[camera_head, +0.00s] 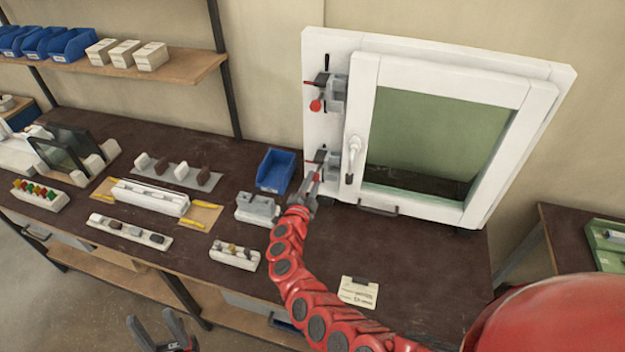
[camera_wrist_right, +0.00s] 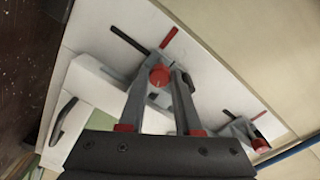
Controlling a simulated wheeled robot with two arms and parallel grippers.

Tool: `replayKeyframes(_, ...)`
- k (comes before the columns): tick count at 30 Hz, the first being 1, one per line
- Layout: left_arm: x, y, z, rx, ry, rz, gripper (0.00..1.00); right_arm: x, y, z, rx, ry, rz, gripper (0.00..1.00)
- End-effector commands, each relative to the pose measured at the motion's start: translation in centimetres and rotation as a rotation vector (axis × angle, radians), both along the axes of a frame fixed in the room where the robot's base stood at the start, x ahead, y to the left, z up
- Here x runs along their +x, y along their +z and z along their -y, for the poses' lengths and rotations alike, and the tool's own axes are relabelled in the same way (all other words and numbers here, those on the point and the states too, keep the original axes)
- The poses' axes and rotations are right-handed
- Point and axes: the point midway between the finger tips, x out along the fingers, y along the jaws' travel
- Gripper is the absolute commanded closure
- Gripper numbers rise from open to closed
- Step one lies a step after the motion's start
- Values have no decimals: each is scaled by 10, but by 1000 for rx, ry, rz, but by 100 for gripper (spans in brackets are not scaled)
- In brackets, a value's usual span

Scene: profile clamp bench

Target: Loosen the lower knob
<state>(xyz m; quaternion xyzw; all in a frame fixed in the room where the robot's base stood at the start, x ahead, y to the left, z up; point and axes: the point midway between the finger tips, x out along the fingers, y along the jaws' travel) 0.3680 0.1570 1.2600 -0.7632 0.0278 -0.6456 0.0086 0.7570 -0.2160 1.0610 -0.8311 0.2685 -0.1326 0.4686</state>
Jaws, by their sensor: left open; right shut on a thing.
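The lower clamp (camera_head: 327,158) sits on the left side of a white window frame standing on the bench. My right gripper (camera_head: 309,186) reaches up to it and covers much of it in the head view. In the right wrist view, its grey fingers are shut on the round red lower knob (camera_wrist_right: 159,75), one finger on each side. The clamp's black and red levers stick out beyond the fingertips. The upper clamp (camera_head: 332,90) with its red upper knob (camera_head: 316,105) is free. My left gripper (camera_head: 160,325) is open and empty at the bottom edge, away from the bench.
The window frame's white handle (camera_head: 352,160) is just right of the lower clamp. A blue bin (camera_head: 276,170) and a grey block fixture (camera_head: 257,208) stand close left of my right gripper. A paper card (camera_head: 359,292) lies on the dark bench (camera_head: 430,275), mostly clear at right.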

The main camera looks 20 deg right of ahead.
Motion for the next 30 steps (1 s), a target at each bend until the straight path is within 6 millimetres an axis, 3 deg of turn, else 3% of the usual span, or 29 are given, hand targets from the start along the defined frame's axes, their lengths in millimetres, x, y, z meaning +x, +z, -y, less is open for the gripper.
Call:
replayKeyframes(19, 0, 4, 0, 0, 0, 0, 50, 0, 0, -2, -42, 3, -29, 100)
replayKeyframes(20, 0, 4, 0, 0, 0, 0, 50, 0, 0, -2, -42, 3, -29, 64)
replayKeyframes(24, 0, 4, 0, 0, 0, 0, 50, 0, 0, -1, -42, 2, -28, 39)
replayKeyframes(30, 0, 4, 0, 0, 0, 0, 50, 0, 0, -1, -41, 2, -29, 37)
